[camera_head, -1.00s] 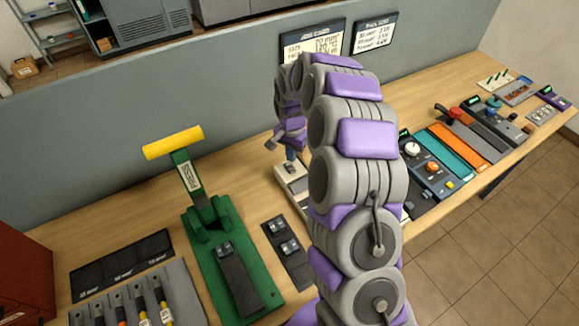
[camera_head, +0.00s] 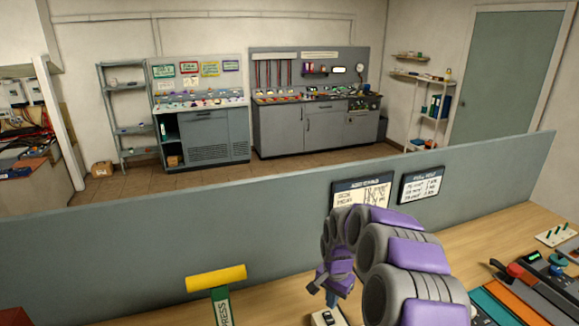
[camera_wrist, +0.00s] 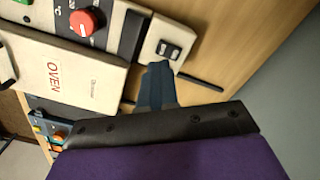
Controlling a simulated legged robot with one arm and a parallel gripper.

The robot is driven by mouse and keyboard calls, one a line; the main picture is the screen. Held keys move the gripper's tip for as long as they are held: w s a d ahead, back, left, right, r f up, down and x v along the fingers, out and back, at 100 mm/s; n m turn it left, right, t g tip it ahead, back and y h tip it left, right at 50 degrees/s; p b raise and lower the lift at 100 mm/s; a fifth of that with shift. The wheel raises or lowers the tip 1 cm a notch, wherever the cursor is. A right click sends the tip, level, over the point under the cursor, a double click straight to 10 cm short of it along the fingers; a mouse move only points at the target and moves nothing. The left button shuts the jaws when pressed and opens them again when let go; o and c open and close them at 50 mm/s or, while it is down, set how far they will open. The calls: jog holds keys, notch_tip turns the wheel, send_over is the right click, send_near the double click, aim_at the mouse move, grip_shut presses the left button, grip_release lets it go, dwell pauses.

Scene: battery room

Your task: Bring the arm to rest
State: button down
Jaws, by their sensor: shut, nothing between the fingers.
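My purple and grey arm rises from the bottom right of the head view and bends over at the top. My gripper (camera_head: 332,298) hangs down over the bench, in front of the grey partition. In the wrist view the blue-grey fingers of my gripper (camera_wrist: 157,82) are together with nothing between them. Their tips are close to a small pale block with black switches (camera_wrist: 169,48). I cannot tell whether they touch it. A pale device (camera_head: 327,317) lies below the gripper in the head view, cut off by the frame edge.
The green press's yellow handle (camera_head: 216,278) stands to the left. The partition (camera_head: 180,240) with two cards runs behind the bench (camera_head: 500,240). A pale box marked OVEN (camera_wrist: 62,75) and a red knob (camera_wrist: 84,22) are near my fingers. Panels lie at right.

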jog(key=s+a+r+n, duration=0.2)
jog(key=s+r+n, duration=0.1)
jog(key=s+r, duration=0.55)
jog(key=s+d+r+n+g, duration=0.1)
jog(key=s+r+n, duration=0.1)
jog(key=s, duration=1.4)
jog(key=s+d+r+n, duration=0.1)
jog(key=s+r+n, duration=0.2)
jog(key=s, duration=1.3)
jog(key=shift+s+d+r+g+b, duration=0.3)
jog(key=shift+r+g, duration=0.05)
jog(key=shift+g, duration=0.05)
